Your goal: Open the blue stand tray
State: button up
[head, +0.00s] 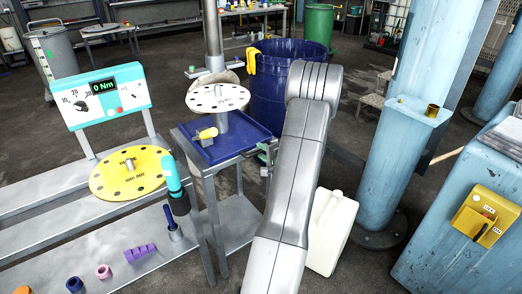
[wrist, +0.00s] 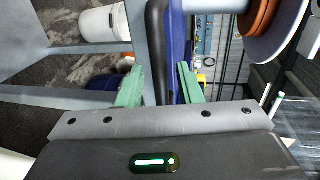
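The blue stand tray (head: 238,139) sits in the top of a grey metal stand (head: 236,214), with a white disc on a post and a yellow item on it. My gripper (head: 265,157) is at the stand's right side, partly hidden by my arm. In the wrist view, my gripper (wrist: 160,88) has its two green fingers apart. A dark bar (wrist: 158,45) and the blue tray's edge (wrist: 178,55) lie in line with the gap between them. I cannot tell whether either finger touches.
A large blue barrel (head: 281,100) stands behind the stand. A white jug (head: 331,232) is on the floor right of my arm. A blue column (head: 397,130) stands further right. A bench with a yellow disc (head: 130,172) is at the left.

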jog(key=shift+w+a+f, duration=0.15)
jog(key=shift+w+a, duration=0.25)
jog(key=shift+w, duration=0.15)
grip_shut()
jog(key=shift+s, duration=0.1)
